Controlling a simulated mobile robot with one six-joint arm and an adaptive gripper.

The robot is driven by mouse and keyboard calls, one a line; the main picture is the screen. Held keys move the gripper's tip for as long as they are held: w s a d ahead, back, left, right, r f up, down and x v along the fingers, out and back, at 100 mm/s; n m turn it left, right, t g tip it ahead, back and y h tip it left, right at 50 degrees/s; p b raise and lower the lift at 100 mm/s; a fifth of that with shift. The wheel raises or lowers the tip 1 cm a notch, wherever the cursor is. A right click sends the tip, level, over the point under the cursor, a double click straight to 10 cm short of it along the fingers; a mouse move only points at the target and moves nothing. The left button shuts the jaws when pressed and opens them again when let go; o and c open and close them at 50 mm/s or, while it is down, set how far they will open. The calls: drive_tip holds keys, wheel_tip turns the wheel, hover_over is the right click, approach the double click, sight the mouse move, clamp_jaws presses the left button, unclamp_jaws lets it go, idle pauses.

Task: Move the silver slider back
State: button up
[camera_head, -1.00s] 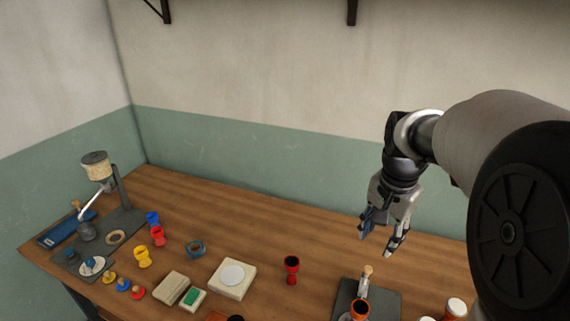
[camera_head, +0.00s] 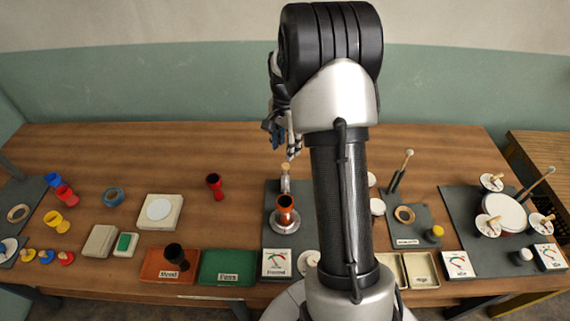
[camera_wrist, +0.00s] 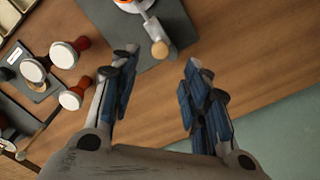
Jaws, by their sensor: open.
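The silver slider (camera_head: 285,183) stands on a dark grey plate (camera_head: 275,240), with a pale wooden knob (camera_head: 285,167) at its far end. An orange goblet drum (camera_head: 286,201) is on the round base at its near end. In the wrist view the slider (camera_wrist: 152,29) and its knob (camera_wrist: 159,48) lie ahead of my gripper (camera_wrist: 160,68). The fingers are open and empty, apart from the knob, which appears between their tips in the picture. In the head view my gripper (camera_head: 284,148) is just beyond the knob. My arm hides the plate's right part.
A red goblet drum (camera_head: 214,181) stands left of the plate. An orange tray (camera_head: 168,266) holding a dark drum and a green tray (camera_head: 227,267) lie at the front. Goblet drums (camera_wrist: 70,98) show left in the wrist view. The table beyond the plate is bare.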

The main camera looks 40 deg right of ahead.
sight(286, 165)
wheel_tip(286, 165, down, 8)
drive_tip(key=shift+r+b, duration=0.1)
drive_tip(key=shift+b, duration=0.6)
drive_tip(key=shift+c, duration=0.3)
clamp_jaws()
